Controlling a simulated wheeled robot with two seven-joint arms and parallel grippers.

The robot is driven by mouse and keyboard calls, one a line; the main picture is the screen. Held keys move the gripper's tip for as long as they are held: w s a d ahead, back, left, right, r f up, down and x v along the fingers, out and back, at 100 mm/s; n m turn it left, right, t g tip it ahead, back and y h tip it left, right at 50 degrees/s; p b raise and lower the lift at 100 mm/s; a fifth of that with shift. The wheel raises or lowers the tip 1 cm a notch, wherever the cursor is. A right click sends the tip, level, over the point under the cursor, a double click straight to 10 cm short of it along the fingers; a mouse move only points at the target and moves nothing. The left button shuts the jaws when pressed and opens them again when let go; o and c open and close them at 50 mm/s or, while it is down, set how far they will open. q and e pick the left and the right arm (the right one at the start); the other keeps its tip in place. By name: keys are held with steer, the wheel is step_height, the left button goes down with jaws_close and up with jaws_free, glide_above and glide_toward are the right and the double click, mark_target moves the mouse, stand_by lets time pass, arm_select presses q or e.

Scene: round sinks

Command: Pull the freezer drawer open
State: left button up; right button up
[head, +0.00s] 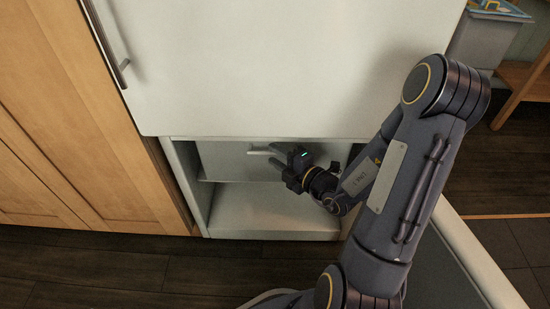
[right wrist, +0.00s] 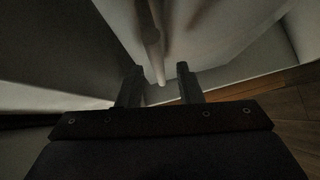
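The freezer drawer (head: 225,160) is a grey-white front set high inside the open lower compartment of a white fridge. Its pale bar handle (head: 262,150) runs along the upper part of the front. My right gripper (head: 281,157) is at the right end of this handle. In the right wrist view its two dark fingers (right wrist: 158,84) are apart. A pale bar, which looks like the handle (right wrist: 152,40), runs toward the gap between them. I cannot tell if either finger touches it. My left gripper is out of view.
The white upper fridge door (head: 270,60) with a metal handle (head: 118,70) is shut above. Wooden cabinets (head: 80,130) stand at left. A pale-edged panel (head: 470,245), apparently the open freezer door, is at lower right. The compartment floor (head: 265,205) below the drawer is empty.

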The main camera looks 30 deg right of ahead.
steer(key=shift+w+a, duration=0.15)
steer(key=shift+w, duration=0.3)
jaws_close()
